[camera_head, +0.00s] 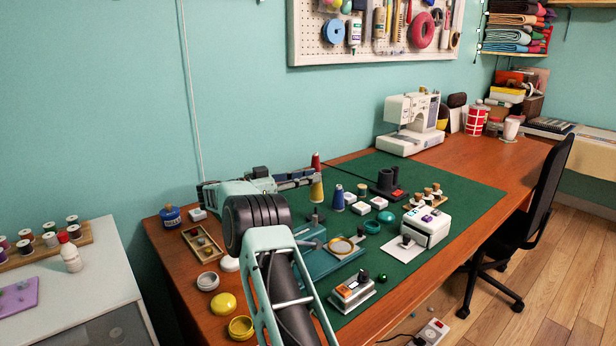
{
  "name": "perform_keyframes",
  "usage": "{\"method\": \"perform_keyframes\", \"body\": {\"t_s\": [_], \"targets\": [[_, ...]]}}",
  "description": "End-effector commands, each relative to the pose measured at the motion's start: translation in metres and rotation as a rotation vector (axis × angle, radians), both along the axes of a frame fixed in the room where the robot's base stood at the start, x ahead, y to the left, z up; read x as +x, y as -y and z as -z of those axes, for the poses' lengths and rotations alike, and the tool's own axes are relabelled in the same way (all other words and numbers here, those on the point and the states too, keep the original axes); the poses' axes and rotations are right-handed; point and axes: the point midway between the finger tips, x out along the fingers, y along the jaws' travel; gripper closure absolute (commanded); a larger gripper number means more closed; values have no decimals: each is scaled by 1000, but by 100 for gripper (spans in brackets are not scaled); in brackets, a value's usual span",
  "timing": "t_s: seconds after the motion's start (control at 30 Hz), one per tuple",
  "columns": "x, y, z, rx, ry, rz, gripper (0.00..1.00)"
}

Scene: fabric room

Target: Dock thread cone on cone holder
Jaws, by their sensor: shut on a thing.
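My gripper (312,179) is at the end of my outstretched arm, over the back left of the green mat. It is shut on what appears to be a red thread cone (316,160), whose narrow top sticks up above the fingers. A yellow cone (317,193) shows directly below the fingers; whether it touches the red one I cannot tell. A blue cone (338,199) stands upright just to the right, apart from the gripper. A dark stand with upright posts and a red patch (385,185), which looks like the cone holder, sits farther right on the mat.
Small white boxes (361,208) lie between the blue cone and the dark stand. A white device (426,226), a teal fixture (322,262) and a sewing machine (410,125) also stand on the desk.

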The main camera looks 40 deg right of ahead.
Motion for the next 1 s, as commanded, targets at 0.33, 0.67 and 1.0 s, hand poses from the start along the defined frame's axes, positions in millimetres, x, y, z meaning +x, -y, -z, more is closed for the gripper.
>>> {"method": "perform_keyframes", "body": {"t_s": [0.33, 0.67, 1.0], "targets": [[0, 0, 39, 0, 0, -1, 100], [0, 0, 42, 0, 0, -1, 100], [0, 0, 42, -1, 0, -1, 100]]}}
